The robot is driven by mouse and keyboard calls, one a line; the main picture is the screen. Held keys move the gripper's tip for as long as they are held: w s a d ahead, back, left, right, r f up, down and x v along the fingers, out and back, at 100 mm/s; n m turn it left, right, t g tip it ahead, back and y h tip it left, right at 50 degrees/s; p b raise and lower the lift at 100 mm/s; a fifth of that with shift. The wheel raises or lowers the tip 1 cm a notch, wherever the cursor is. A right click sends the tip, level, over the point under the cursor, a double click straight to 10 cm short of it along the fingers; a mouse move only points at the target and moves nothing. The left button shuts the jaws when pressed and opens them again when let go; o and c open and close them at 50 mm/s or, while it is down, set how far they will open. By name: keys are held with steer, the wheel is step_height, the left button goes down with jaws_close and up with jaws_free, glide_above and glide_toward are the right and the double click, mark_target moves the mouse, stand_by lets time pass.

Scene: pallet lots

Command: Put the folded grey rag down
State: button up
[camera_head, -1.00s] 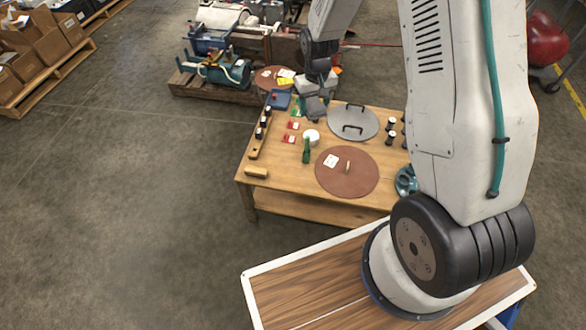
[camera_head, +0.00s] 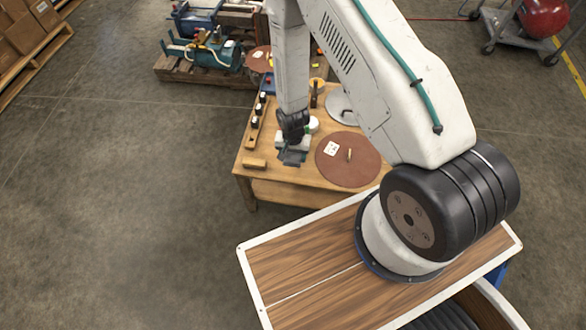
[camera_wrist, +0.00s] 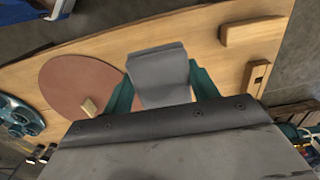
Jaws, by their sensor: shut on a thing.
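The folded grey rag (camera_wrist: 160,72) is held between the teal fingers of my gripper (camera_wrist: 163,90) in the wrist view. It is a flat grey folded piece pointing out over the wooden table (camera_wrist: 190,45). In the head view my gripper (camera_head: 292,155) is above the left front part of the table (camera_head: 290,172), and the rag is hard to make out there. I cannot tell how high the rag is above the wood.
A round brown disc (camera_head: 348,160) with a white card lies to the right of my gripper. A wooden block (camera_head: 254,163) lies near the table's left edge. A rack with dark knobs (camera_head: 256,122) runs along the left side. Bare wood shows between the block and disc.

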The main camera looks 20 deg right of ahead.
mark_target(293, 171)
step_height(293, 171, down, 9)
steer(key=shift+r, duration=0.2)
stand_by(0.3)
steer(key=shift+f, duration=0.15)
steer(key=o, duration=0.9)
steer(key=shift+o, duration=0.2)
